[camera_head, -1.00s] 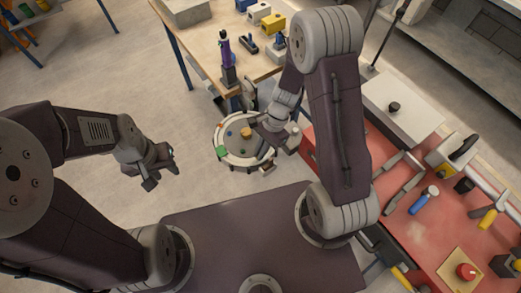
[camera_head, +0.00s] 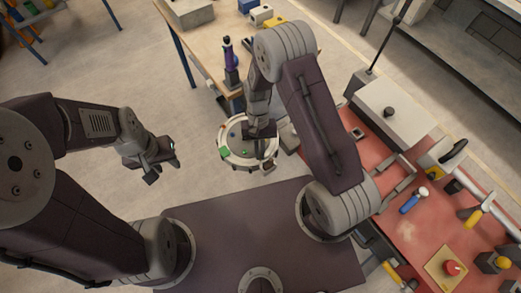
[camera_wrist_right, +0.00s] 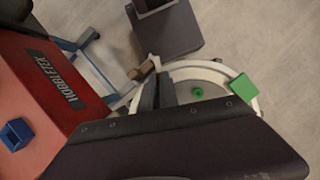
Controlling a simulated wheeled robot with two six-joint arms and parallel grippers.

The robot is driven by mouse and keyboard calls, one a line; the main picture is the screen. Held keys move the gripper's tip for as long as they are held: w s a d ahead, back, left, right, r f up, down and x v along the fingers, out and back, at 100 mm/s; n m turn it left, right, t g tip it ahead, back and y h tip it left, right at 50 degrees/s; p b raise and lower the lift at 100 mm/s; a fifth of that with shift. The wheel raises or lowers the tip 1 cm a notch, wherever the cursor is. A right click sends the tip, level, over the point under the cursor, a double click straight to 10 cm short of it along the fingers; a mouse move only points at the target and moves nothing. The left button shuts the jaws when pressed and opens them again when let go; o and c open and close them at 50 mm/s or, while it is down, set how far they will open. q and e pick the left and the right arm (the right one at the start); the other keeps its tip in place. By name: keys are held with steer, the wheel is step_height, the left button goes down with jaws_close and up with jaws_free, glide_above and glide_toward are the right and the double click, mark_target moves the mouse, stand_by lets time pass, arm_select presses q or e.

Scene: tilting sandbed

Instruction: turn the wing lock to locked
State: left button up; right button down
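The round, pale-rimmed sandbed (camera_head: 224,146) stands in front of my base, with a green block (camera_head: 225,153) at its left rim. The block also shows in the right wrist view (camera_wrist_right: 243,87). My right gripper (camera_head: 262,138) is over the right part of the bed and covers its middle. In the right wrist view its dark fingers (camera_wrist_right: 158,92) are close together; whether they hold anything is hidden. I cannot make out the wing lock or its position. A small tan piece (camera_wrist_right: 141,71) lies just beyond the fingers. My left gripper (camera_head: 160,167) is open, empty and left of the bed.
A red bench (camera_head: 400,232) with tools stands at the right. A wooden table (camera_head: 200,50) with a purple bottle-like item (camera_head: 229,55) stands behind the bed. Clear floor (camera_head: 110,80) lies to the left.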

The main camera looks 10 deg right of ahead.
steer(key=n+h, duration=0.1)
steer(key=n, duration=0.1)
steer(key=n+h+p, duration=0.1)
steer(key=n, duration=0.2)
steer(key=shift+w+a+r+n, duration=0.1)
steer(key=shift+a+n, duration=0.1)
steer(key=shift+n, duration=0.1)
stand_by(0.4)
steer(key=c, duration=1.6)
jaws_free()
steer(key=b+v, duration=0.1)
steer(key=v, duration=0.8)
steer(key=shift+s+a+r, duration=0.1)
steer(key=shift+s+a, duration=0.05)
steer(key=shift+s, duration=0.05)
